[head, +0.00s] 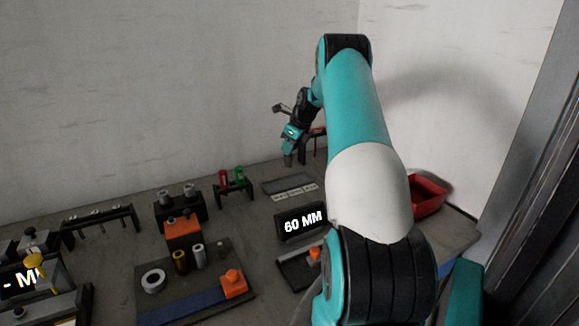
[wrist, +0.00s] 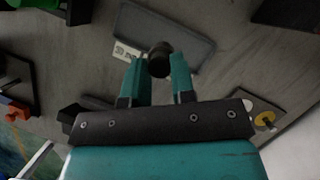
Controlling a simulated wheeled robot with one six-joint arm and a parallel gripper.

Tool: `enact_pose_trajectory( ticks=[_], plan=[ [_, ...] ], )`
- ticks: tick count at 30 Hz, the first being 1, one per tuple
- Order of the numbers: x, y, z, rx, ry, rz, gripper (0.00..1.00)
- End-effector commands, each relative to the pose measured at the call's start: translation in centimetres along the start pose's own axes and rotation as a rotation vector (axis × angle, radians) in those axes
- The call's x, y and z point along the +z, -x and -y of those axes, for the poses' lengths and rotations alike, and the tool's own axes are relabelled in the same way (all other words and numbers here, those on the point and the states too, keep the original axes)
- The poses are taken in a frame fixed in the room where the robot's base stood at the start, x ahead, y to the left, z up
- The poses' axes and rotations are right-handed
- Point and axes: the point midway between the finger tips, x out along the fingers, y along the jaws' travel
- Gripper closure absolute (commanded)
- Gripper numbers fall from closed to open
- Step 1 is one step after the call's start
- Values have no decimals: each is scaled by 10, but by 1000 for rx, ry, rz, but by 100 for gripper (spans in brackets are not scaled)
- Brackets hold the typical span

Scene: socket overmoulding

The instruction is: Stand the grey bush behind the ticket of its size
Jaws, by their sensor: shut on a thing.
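My gripper (wrist: 159,75) is shut on a dark grey round piece, the grey bush (wrist: 158,58), seen nearly end-on between the fingertips in the wrist view. In the head view my gripper (head: 289,158) points down above the back of the bench; the bush is too small to make out there. A row of pale tickets (head: 295,192) lies along the near edge of a flat grey tray (head: 272,183). In the wrist view the tray (wrist: 190,36) lies beyond the fingers. Some tickets (wrist: 124,50) show left of the bush; the others are hidden, and their print is unreadable.
A black display (head: 303,222) reads 60 MM in front of the tray. A rack with red and green pieces (head: 233,182) stands left of it. A red bin (head: 428,196) is at the right, partly behind my arm. Several metal parts and orange blocks stand at the left.

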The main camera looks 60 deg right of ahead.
Motion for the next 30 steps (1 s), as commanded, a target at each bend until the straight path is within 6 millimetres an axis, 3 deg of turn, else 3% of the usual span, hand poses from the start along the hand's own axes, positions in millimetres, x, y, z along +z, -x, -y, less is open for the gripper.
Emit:
enact_pose_trajectory(
  ticks=[16,27,28,30],
  plan=[
    [-25,-61,0,1,2,0,96],
    [-27,-67,0,0,3,0,96],
    [-27,-67,0,0,3,0,69],
    [-27,-66,0,0,3,0,53]
  ],
)
